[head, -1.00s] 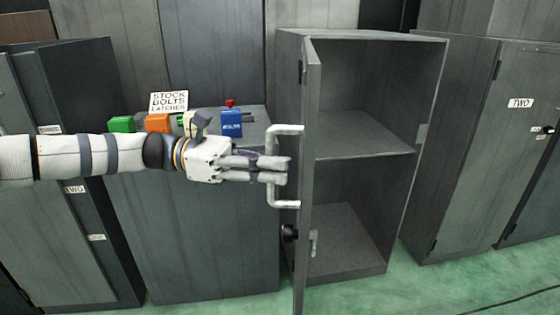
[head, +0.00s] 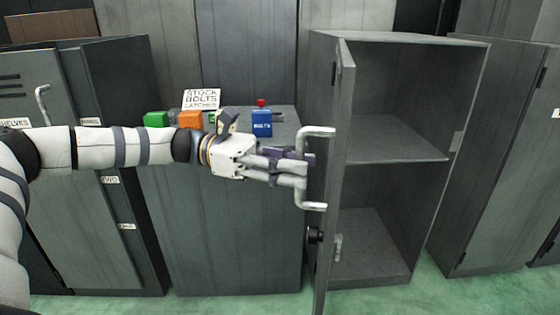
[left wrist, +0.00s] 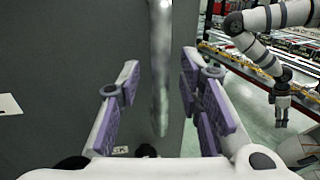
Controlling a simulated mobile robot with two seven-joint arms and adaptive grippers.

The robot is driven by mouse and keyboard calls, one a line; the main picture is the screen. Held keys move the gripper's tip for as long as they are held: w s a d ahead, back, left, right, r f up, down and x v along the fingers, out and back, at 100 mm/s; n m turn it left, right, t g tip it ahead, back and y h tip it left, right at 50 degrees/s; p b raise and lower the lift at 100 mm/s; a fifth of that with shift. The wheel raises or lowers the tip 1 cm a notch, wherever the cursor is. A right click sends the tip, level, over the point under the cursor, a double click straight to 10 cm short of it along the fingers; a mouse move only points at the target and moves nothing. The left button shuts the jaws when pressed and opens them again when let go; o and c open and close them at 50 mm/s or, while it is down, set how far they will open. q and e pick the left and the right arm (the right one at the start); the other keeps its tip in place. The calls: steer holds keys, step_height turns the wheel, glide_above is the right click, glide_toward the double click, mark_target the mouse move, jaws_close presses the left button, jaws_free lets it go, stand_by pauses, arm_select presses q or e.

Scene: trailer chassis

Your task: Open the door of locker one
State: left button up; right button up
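A grey locker (head: 398,38) stands with its door (head: 334,228) swung wide open toward me, showing one shelf and an empty inside. No readable number shows on this door in the head view. A pale bar handle (head: 316,207) is on the door's outer face. My left gripper (head: 305,167) is at the handle. In the left wrist view the handle bar (left wrist: 160,70) runs between the two purple-padded fingers (left wrist: 163,105), with gaps on both sides. My right gripper (left wrist: 282,118) hangs small at the right of the left wrist view; its finger state is unclear.
A low grey cabinet (head: 230,235) left of the door carries a blue bolts box (head: 262,123), an orange box (head: 190,120), a green box (head: 156,120) and a sign (head: 201,99). Other lockers stand on both sides. Green floor (head: 400,296) lies in front.

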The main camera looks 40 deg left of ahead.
arm_select(q)
steer(key=v, duration=1)
steer(key=shift+s+a, duration=0.2)
steer(key=shift+a, duration=0.15)
